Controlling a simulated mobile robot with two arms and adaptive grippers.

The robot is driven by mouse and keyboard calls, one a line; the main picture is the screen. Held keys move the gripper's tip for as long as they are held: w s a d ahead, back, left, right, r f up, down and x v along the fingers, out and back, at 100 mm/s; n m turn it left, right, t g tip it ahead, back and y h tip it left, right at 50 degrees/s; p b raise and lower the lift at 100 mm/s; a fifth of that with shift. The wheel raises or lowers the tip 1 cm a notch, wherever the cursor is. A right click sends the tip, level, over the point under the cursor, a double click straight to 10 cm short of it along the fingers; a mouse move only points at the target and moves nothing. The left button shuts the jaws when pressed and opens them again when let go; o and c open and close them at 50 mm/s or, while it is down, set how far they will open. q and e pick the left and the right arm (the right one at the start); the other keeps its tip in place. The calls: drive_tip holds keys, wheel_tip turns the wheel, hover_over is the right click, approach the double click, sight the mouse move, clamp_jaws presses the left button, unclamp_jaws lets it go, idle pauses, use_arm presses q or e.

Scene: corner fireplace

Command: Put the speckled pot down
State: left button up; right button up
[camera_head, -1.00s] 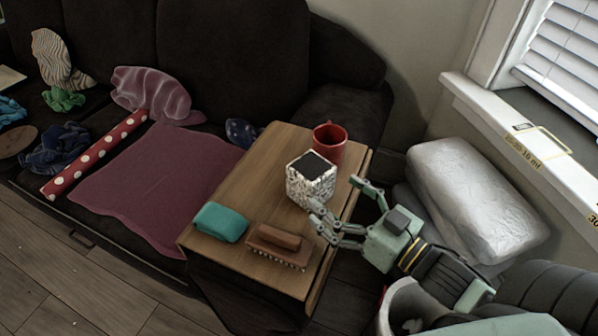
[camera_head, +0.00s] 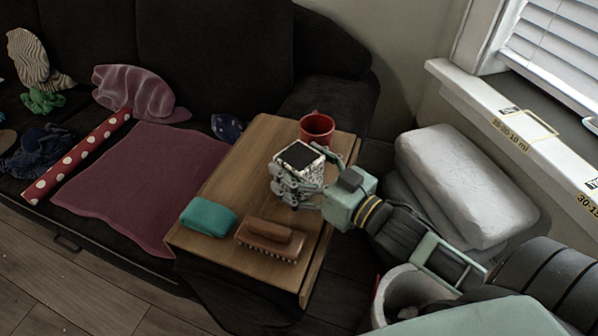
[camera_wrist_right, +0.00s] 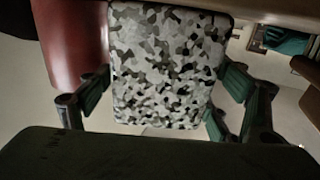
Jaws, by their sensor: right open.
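The speckled pot (camera_head: 299,157), a square black-and-white pot with a dark top, stands upright on the wooden board (camera_head: 235,176) on the sofa. My right gripper (camera_head: 302,178) is open, with its fingers on either side of the pot. In the right wrist view the speckled pot (camera_wrist_right: 165,65) fills the middle, between the fingers of the right gripper (camera_wrist_right: 165,100). I cannot tell whether the fingers touch it. My left gripper is not in view.
A red mug (camera_head: 317,128) stands close behind the pot. A brown brush (camera_head: 269,240) and a teal cloth block (camera_head: 208,215) lie at the board's front. A maroon cloth (camera_head: 145,180) and a dotted red roll (camera_head: 78,158) lie to the left. A white bin (camera_head: 408,290) stands at lower right.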

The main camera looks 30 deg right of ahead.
sight(299, 156)
drive_tip(key=c, duration=1.7)
drive_tip(key=shift+o, duration=0.2)
drive_tip(key=shift+r, duration=0.1)
drive_tip(key=shift+r, duration=0.25)
wheel_tip(299, 156, up, 3)
drive_tip(key=shift+r+p, duration=0.1)
drive_tip(key=shift+p, duration=0.85)
drive_tip(key=shift+s+d+r+p, duration=0.45)
drive_tip(key=shift+s+d+r, duration=0.3)
drive_tip(key=shift+d+r, duration=0.1)
use_arm(q)
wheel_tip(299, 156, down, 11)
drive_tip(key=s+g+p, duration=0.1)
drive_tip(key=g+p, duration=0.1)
drive_tip(key=p, duration=0.1)
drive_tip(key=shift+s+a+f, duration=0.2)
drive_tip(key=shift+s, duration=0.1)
use_arm(e)
drive_tip(key=s+d+r, duration=0.5)
drive_tip(key=s+d, duration=0.1)
drive_tip(key=d, duration=0.1)
drive_tip(key=shift+d+r, duration=0.2)
